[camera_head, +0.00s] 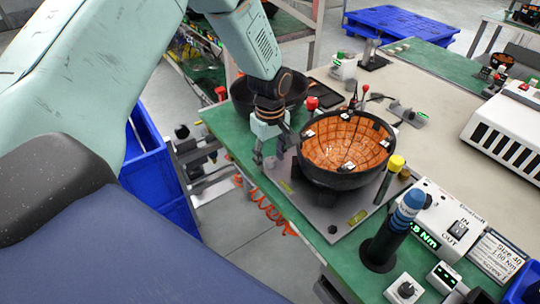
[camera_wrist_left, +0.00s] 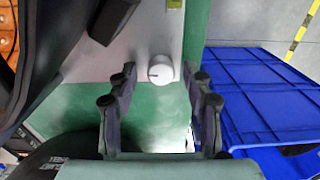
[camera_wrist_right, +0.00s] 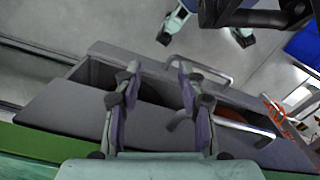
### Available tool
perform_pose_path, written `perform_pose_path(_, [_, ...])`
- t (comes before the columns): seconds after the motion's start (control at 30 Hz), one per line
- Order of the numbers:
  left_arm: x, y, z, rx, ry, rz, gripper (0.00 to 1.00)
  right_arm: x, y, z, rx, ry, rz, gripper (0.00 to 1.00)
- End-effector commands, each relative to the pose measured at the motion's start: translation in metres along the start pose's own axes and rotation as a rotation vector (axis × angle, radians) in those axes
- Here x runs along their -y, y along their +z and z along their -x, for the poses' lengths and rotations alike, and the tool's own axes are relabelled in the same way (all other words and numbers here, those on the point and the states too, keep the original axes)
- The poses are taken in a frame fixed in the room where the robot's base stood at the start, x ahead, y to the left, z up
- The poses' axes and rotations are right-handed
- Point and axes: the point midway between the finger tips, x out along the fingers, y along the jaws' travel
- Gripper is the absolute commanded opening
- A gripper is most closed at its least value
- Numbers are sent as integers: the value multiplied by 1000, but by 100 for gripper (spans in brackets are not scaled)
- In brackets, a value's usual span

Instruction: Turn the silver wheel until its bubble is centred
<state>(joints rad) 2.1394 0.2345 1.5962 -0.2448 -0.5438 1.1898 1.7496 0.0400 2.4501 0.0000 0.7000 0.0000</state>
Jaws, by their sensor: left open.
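The silver wheel (camera_wrist_left: 160,69) is a small pale round knob at the edge of a grey plate (camera_wrist_left: 193,30). My left gripper (camera_head: 270,156) is open, pointing down beside the plate's left corner in the head view. In the left wrist view its fingers (camera_wrist_left: 162,84) stand either side of the wheel, with a visible gap to each. A yellow-green bubble vial (camera_wrist_left: 174,3) is cut off at the top of that view; another vial (camera_head: 357,217) shows in the head view. The bubbles' positions are too small to tell. My right gripper (camera_wrist_right: 155,80) is open and empty.
A black bowl with orange segments (camera_head: 345,150) stands on the plate, close to my left gripper. A blue crate (camera_wrist_left: 265,95) is beside the table. A blue-topped cylinder (camera_head: 400,220) stands front right. My right gripper is over an open grey drawer (camera_wrist_right: 75,110).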

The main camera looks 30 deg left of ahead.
Motion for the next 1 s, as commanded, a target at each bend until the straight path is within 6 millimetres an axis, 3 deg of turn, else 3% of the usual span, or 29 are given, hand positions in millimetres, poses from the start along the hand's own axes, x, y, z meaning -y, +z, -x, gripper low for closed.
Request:
perform_pose_path(0.13, [0, 0, 0, 0, 0, 0, 48, 0, 0, 0, -1, 0, 0, 40])
perform_pose_path(0.7, [0, 0, 0, 0, 0, 0, 0, 0, 0, 0, -1, 0, 0, 40])
perform_pose_path(1.0, [1, 0, 0, 1, -2, -3, 0, 0, 0, 0, -1, 0, 0, 40])
